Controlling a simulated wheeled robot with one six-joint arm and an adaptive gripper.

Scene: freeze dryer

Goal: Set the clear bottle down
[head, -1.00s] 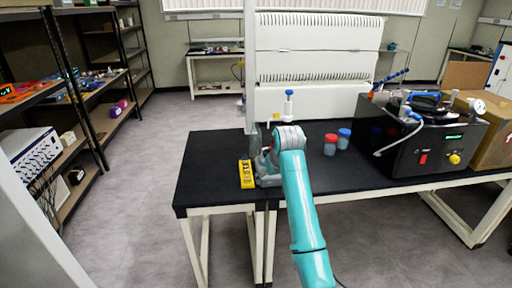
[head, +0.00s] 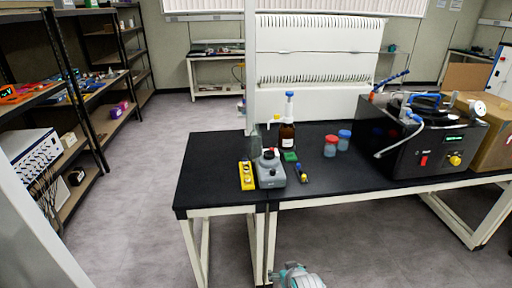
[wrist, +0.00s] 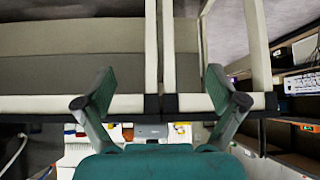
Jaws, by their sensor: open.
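My gripper (wrist: 160,92) is open, with nothing between its fingers in the wrist view. It is off the table, low in front of its near edge; part of my arm shows at the bottom of the head view. A clear, greyish-green bottle-like vessel (head: 253,141) stands on the black table behind the mixer, partly hidden by it and beside the white post. It is too small to tell for sure whether it is the clear bottle. Two clear jars, one red-capped (head: 330,148) and one blue-capped (head: 344,141), stand upright right of centre.
A grey mixer (head: 270,172), a yellow rack (head: 246,176), a brown blue-capped bottle (head: 287,134), a green block (head: 290,157) and a small yellow-and-dark item (head: 301,174) are on the table (head: 212,165). A black machine (head: 420,145) stands right. The table's left part is clear.

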